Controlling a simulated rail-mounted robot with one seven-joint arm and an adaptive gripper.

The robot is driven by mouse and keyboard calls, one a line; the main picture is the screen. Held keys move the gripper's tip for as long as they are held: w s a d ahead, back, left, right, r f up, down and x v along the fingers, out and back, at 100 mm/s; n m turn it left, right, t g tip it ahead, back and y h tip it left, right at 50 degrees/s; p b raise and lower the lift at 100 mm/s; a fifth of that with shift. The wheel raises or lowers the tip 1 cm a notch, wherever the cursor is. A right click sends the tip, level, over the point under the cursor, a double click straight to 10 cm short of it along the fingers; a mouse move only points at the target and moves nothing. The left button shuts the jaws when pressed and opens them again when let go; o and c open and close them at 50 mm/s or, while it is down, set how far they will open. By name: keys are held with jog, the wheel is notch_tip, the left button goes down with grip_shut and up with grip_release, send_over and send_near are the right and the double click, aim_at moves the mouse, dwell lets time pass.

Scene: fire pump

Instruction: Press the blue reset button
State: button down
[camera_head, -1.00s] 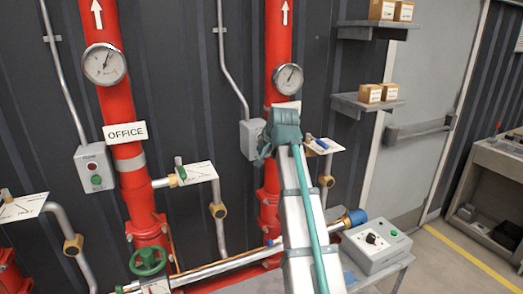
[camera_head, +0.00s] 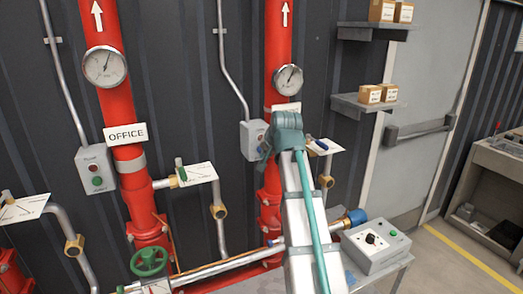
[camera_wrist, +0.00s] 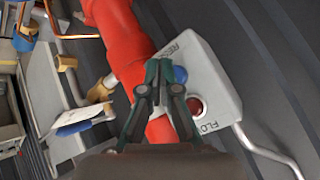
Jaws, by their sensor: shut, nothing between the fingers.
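The blue reset button (camera_wrist: 180,74) is on a light grey box (camera_wrist: 205,75) in the wrist view, near the lettering "RESET", partly covered by my gripper. A red round light (camera_wrist: 194,106) sits beside it, near the lettering "FLOW". My gripper (camera_wrist: 159,64) is shut and empty, its tips just left of the blue button in the picture. I cannot tell whether it touches the button. In the head view the grey box (camera_head: 249,139) is on the wall left of my wrist, its right part close to my gripper.
A red pipe (camera_head: 278,60) with a gauge (camera_head: 287,78) runs beside the box. A white-tagged valve (camera_head: 324,147) is right of my wrist. Another grey box (camera_head: 94,168) with red and green parts is at left. A control box (camera_head: 376,246) stands low at right.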

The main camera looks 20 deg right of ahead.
jog(key=shift+s, duration=0.15)
jog(key=s+p, duration=0.2)
jog(key=s, duration=0.2)
jog(key=shift+s, duration=0.4)
dwell(0.7)
